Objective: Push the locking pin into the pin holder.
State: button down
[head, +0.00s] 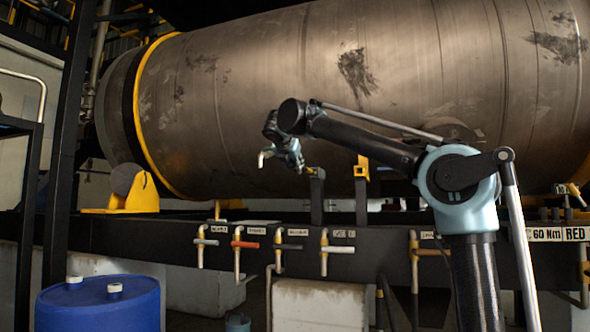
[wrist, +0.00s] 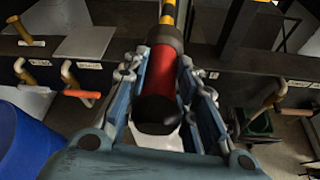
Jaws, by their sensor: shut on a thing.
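In the wrist view the locking pin (wrist: 161,73) has a red body with a black rounded end towards me and a dark collar and yellow part at its far end. My gripper (wrist: 165,85) is shut on the red body, with blue linked fingers on both sides. In the head view my gripper (head: 290,158) hangs in front of the tank, beside a dark upright post (head: 317,198) with a small yellow piece near its top. I cannot tell whether this post is the pin holder, or whether the pin's far end touches anything.
A large stained metal tank (head: 400,75) lies behind my arm. A dark beam (head: 180,228) carries several labelled taps, one with a red handle (head: 245,244). Another post with a yellow bracket (head: 361,169) stands to the right. A blue drum (head: 100,305) is at lower left.

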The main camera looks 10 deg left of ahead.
send_near(310, 171)
jog(key=shift+w+a+f, duration=0.1)
jog(key=shift+a+f, duration=0.3)
jog(key=shift+f, duration=0.35)
jog(key=shift+w+a+f, duration=0.1)
jog(key=shift+a+f, duration=0.3)
jog(key=shift+f, duration=0.35)
dwell(0.5)
jog(key=shift+w, duration=0.25)
dwell(0.7)
jog(key=shift+w+d, duration=0.15)
jog(key=shift+w, duration=1.75)
jog(key=shift+w+d, duration=0.2)
jog(key=shift+w, duration=1.7)
jog(key=shift+w+d, duration=0.15)
jog(key=shift+w, duration=1.75)
jog(key=c, duration=1.2)
grip_release()
jog(key=v, duration=1.1)
jog(key=shift+s+d+r, duration=0.1)
jog(key=shift+s, duration=0.25)
